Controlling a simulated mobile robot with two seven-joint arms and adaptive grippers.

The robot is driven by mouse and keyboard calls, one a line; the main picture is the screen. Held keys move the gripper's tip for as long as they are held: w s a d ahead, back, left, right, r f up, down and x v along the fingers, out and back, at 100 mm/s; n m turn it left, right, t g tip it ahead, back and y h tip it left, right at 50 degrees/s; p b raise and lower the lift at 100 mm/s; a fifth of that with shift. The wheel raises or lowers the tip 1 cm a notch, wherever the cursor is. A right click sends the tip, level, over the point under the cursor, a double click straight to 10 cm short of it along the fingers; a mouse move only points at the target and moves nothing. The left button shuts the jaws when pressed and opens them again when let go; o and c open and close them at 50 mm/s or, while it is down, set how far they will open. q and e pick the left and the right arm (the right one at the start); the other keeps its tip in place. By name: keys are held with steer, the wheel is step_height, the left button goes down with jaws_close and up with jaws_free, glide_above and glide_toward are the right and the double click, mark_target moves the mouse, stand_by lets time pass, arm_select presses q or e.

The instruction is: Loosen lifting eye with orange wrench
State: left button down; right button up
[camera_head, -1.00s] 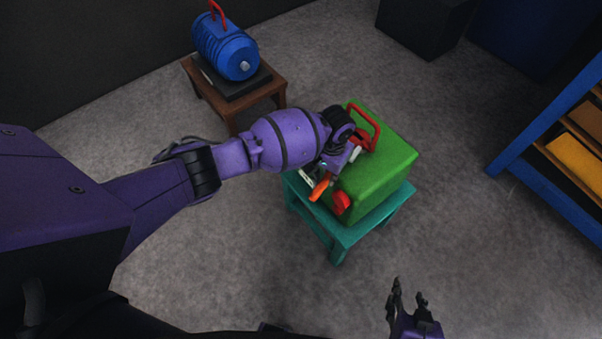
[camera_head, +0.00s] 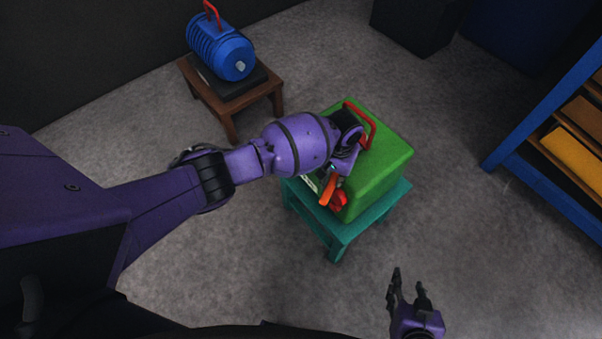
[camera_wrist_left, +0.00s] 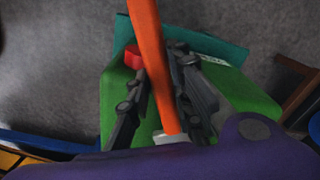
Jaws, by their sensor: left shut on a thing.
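A green casting (camera_head: 384,178) carries a red loop handle (camera_head: 362,122) on top and a small red part (camera_head: 339,201) low on its near side. I cannot tell which of them is the lifting eye. My left gripper (camera_wrist_left: 158,58) is shut on the orange wrench (camera_wrist_left: 148,40). The wrench (camera_head: 328,191) is at the casting's near side, its orange end beside the small red part (camera_wrist_left: 133,57). Whether they touch is unclear. My left fingers are mostly hidden by the wrist in the head view. My right gripper (camera_head: 408,287) is open and empty, low and away from the casting.
The casting stands on a teal table (camera_head: 345,235). A blue motor (camera_head: 220,50) with a red loop stands on a brown table (camera_head: 229,108) at the back left. A blue shelf rack (camera_head: 525,128) is at the right. Grey floor is open in front.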

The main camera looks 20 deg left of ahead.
arm_select(q)
steer(key=shift+w+d+r+n, duration=0.1)
steer(key=shift+d+r+n, duration=0.15)
steer(key=shift+d, duration=0.25)
steer(key=shift+d, duration=0.1)
steer(key=shift+d+n, duration=0.55)
steer(key=shift+d, duration=0.4)
steer(key=shift+d, duration=0.1)
steer(key=shift+d+n, duration=0.6)
steer(key=shift+d, duration=0.2)
steer(key=shift+d, duration=0.15)
steer(key=shift+w+d+n, duration=0.15)
steer(key=shift+d+n, duration=0.45)
steer(key=shift+d, duration=0.25)
